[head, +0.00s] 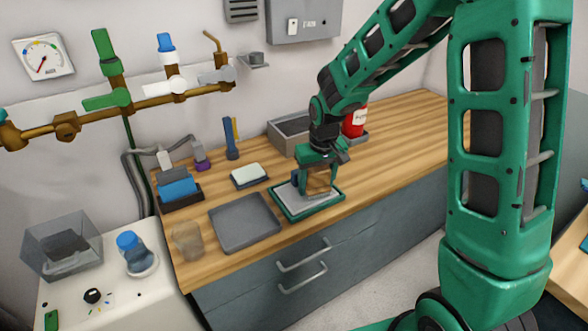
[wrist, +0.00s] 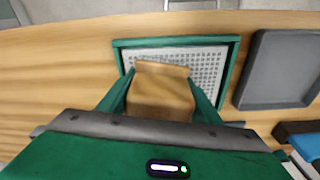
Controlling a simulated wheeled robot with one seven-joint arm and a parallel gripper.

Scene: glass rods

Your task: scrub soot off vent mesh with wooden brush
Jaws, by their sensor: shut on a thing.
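The vent mesh (wrist: 205,62) is a light perforated panel in a green frame (head: 338,197), lying flat on the wooden worktop; it also shows in the head view (head: 290,200). My gripper (wrist: 160,100) is shut on the wooden brush (wrist: 162,85), a tan block between its two green fingers. The brush is over the mesh; it also shows in the head view (head: 320,182). The brush's underside is hidden, so I cannot tell whether it touches the mesh. No clear dark soot shows on the visible part of the mesh.
A grey tray (head: 245,222) lies just left of the frame in the head view. Behind are a sponge on a dish (head: 249,174), a grey bin (head: 288,133) and a red canister (head: 355,120). The worktop right of the frame is clear.

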